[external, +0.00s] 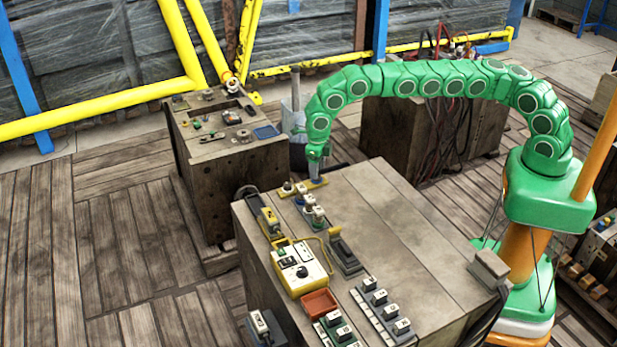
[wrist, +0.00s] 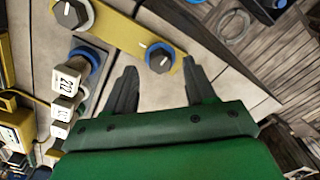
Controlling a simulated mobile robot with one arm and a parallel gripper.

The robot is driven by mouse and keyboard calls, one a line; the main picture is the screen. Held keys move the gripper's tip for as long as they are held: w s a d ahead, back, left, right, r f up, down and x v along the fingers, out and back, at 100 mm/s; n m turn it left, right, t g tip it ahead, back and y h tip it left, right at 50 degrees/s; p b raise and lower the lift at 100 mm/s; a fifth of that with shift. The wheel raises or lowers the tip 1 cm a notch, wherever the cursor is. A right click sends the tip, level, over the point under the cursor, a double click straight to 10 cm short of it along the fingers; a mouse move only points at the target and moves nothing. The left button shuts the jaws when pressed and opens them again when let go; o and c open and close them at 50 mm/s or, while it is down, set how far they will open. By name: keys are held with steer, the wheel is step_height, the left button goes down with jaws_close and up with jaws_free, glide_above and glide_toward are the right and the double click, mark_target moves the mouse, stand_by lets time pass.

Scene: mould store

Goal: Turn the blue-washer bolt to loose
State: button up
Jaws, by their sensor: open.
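A yellow plate (wrist: 120,32) lies on the wooden block and carries two dark bolts. The blue-washer bolt (wrist: 160,57) sits at the plate's right end, with a small pale mark near its upper left. The other bolt (wrist: 72,13) has a whitish washer. My gripper (wrist: 159,67) is open, its two dark fingers apart, one on each side of the blue-washer bolt in the picture; I cannot tell whether they touch it. In the external view my gripper (external: 317,172) is over the plate (external: 296,190) at the block's far corner and hides that bolt.
White numbered blocks (wrist: 68,85) stand left of the plate on a grey strip with a blue ring.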

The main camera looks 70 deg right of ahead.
steer(key=shift+r, duration=2.45)
